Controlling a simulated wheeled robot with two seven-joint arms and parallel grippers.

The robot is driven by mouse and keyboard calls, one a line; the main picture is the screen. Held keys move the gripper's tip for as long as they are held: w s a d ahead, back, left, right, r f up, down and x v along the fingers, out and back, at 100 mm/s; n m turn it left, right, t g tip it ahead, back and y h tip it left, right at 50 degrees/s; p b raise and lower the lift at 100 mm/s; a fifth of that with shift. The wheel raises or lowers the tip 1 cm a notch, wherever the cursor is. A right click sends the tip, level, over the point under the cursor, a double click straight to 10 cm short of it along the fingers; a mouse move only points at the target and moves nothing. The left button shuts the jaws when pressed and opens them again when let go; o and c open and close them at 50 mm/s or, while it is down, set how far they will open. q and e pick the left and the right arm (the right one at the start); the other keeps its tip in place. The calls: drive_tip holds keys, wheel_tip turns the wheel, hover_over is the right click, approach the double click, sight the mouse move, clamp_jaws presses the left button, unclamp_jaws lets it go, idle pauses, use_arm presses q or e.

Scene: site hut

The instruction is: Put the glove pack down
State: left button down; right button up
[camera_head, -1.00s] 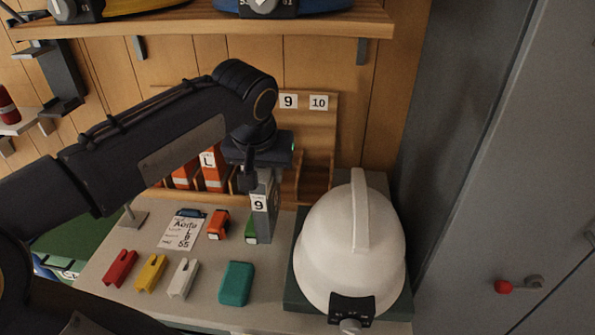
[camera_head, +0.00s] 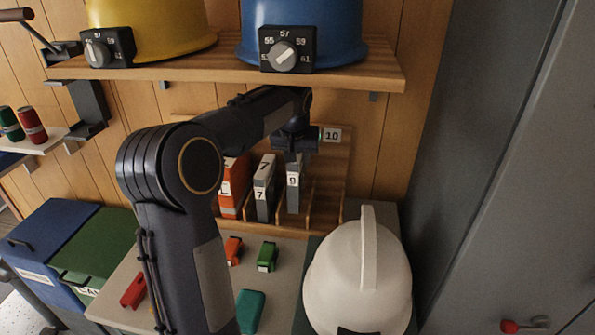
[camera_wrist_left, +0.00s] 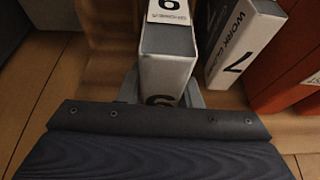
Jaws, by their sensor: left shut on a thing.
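The grey and white glove pack marked 9 (camera_head: 294,187) is upright at the wooden rack (camera_head: 325,217). It stands right of the pack marked 7 (camera_head: 264,187), with a gap between them. My left gripper (camera_head: 295,153) is above the pack and shut on its upper end. In the left wrist view the pack (camera_wrist_left: 167,52) sits between the fingers, its 9 labels showing. Its lower end appears to be between the rack's dividers; I cannot tell whether it touches the rack floor. My right gripper is not in view.
Orange packs (camera_head: 235,183) stand left in the rack; the compartment below the 10 label (camera_head: 332,135) looks empty. A white helmet (camera_head: 350,275) sits at the front right. A shelf (camera_head: 225,72) with yellow and blue helmets overhangs. Small coloured blocks lie on the table.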

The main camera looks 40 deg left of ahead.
use_arm(q)
wheel_tip(320, 180, down, 5)
drive_tip(key=shift+s+r, duration=0.1)
drive_tip(key=shift+w+a+f, duration=0.1)
drive_tip(key=shift+w+f, duration=0.1)
drive_tip(key=shift+f, duration=0.25)
drive_tip(key=c, duration=1)
unclamp_jaws()
drive_tip(key=shift+c, duration=0.2)
drive_tip(key=v, duration=0.8)
drive_tip(key=shift+f, duration=0.1)
